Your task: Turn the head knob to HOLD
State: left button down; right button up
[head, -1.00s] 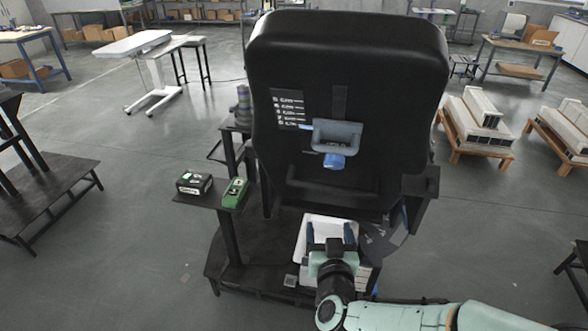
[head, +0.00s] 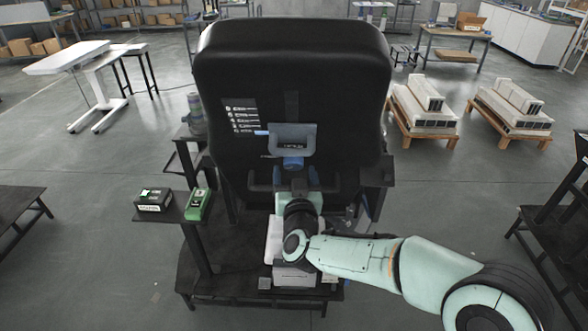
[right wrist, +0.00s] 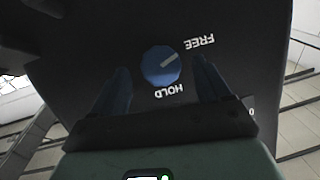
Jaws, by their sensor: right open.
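The head knob (right wrist: 161,66) is round and blue on a black panel in the right wrist view. Its light pointer mark aims at the word FREE (right wrist: 200,42); the word HOLD (right wrist: 169,92) is printed on another side. In the head view the knob (head: 293,163) shows under a blue-grey bracket on the back of a large black seat (head: 290,60). My right gripper (head: 296,176) is open just below it. In the wrist view its two dark fingers (right wrist: 161,72) stand on either side of the knob, with gaps between. My left gripper is not in view.
A black side shelf at left holds a dark box (head: 153,200) and a green device (head: 197,204). A white case (head: 275,245) lies on the dark base below my right arm. Pallets with white blocks (head: 425,105) stand at the right. Open floor surrounds the seat.

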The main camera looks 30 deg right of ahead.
jog(key=shift+x, duration=0.8)
